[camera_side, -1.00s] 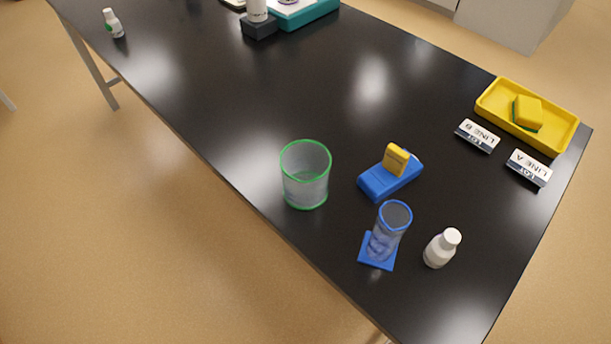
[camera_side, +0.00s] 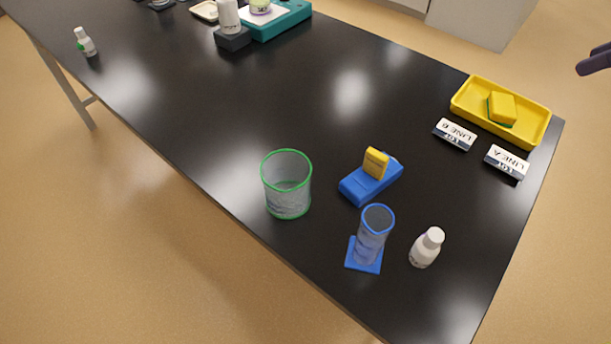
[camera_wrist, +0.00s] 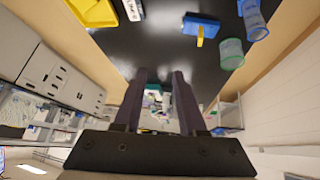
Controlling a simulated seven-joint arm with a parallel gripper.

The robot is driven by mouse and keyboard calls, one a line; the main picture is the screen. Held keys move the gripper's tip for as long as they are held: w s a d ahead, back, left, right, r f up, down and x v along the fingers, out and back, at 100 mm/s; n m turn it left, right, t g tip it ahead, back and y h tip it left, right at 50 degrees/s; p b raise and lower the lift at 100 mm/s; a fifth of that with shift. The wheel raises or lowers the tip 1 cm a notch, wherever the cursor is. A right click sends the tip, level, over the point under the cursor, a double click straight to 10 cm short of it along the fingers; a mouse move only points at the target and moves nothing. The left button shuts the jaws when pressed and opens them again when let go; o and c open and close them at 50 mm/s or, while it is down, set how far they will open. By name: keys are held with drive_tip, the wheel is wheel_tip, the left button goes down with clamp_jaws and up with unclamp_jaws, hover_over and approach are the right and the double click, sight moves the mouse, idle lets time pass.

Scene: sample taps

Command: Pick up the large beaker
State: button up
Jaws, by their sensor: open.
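The large beaker (camera_side: 287,190) is the wide clear one with a green rim. It stands upright on the black table near its front-left edge in the side view. It also shows at the upper right of the wrist view (camera_wrist: 231,56). My gripper (camera_wrist: 160,73) is open and empty in the wrist view, its two dark fingers apart and well away from the beaker. In the side view, only a dark finger-like tip shows at the right edge, above and beyond the table.
A narrower blue-rimmed beaker (camera_side: 371,237) stands on a blue pad (camera_side: 357,264). A blue block with a yellow top (camera_side: 358,187) and a white bottle (camera_side: 425,249) are nearby. A yellow tray (camera_side: 467,104) holds a sponge (camera_side: 503,108). Table left of the beaker is clear.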

drive_tip(key=w+a+f+n+g+y, duration=0.15)
drive_tip(key=w+a, duration=0.35)
drive_tip(key=a, duration=0.5)
drive_tip(key=n+g, duration=0.3)
drive_tip(key=n, duration=0.3)
hover_over(283, 217)
wheel_tip(283, 217, down, 27)
drive_tip(key=shift+w+r, duration=0.1)
clamp_jaws()
